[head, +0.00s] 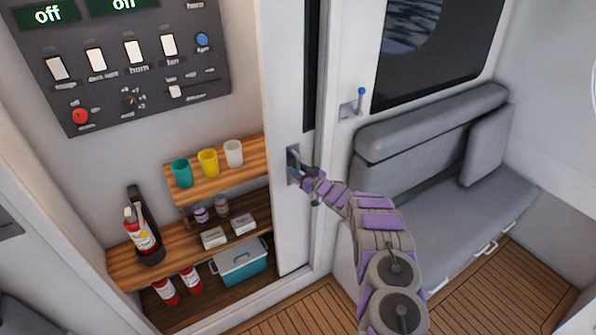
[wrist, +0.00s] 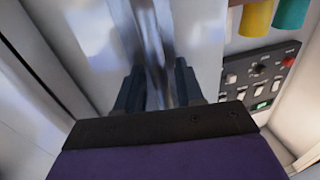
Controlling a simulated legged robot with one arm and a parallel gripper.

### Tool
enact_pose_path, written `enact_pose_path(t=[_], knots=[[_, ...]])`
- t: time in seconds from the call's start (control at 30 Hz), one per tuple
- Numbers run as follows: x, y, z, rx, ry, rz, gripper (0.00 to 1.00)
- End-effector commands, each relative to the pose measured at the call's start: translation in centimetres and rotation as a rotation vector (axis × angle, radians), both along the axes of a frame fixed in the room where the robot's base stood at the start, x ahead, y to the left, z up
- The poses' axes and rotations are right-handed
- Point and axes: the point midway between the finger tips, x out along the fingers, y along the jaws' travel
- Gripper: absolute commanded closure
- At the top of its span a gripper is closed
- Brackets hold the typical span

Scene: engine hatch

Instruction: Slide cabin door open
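The white cabin door (head: 293,220) stands upright between the shelf compartment and the seating area. A recessed metal handle (head: 293,165) sits on its face. My gripper (head: 308,183) is at this handle, reached from the right. In the wrist view, my gripper's two dark fingers (wrist: 157,88) stand apart, one on each side of the shiny metal handle (wrist: 152,40). I cannot tell whether they press on it. The fingertips are partly hidden in the head view.
A shelf (head: 128,262) left of the door holds cups, small boxes and a fire extinguisher (head: 140,235). A control panel (head: 130,65) is above it. A grey bench (head: 440,185) is on the right. Wooden floor (head: 300,310) is clear in front.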

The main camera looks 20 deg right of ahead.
Motion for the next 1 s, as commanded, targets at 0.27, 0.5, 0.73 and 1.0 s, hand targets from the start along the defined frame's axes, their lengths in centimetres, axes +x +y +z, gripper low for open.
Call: enact_pose_path(t=[0.27,0.5,0.73,1.0], knots=[[-0.3,-0.2,0.1,0.000,-0.001,0.000,0.63],[-2.6,-1.4,0.3,0.001,0.000,-0.003,0.63],[-6.4,-3.2,0.1,0.002,0.003,-0.004,0.63],[-11.6,-5.7,0.1,0.000,0.001,-0.004,0.63]])
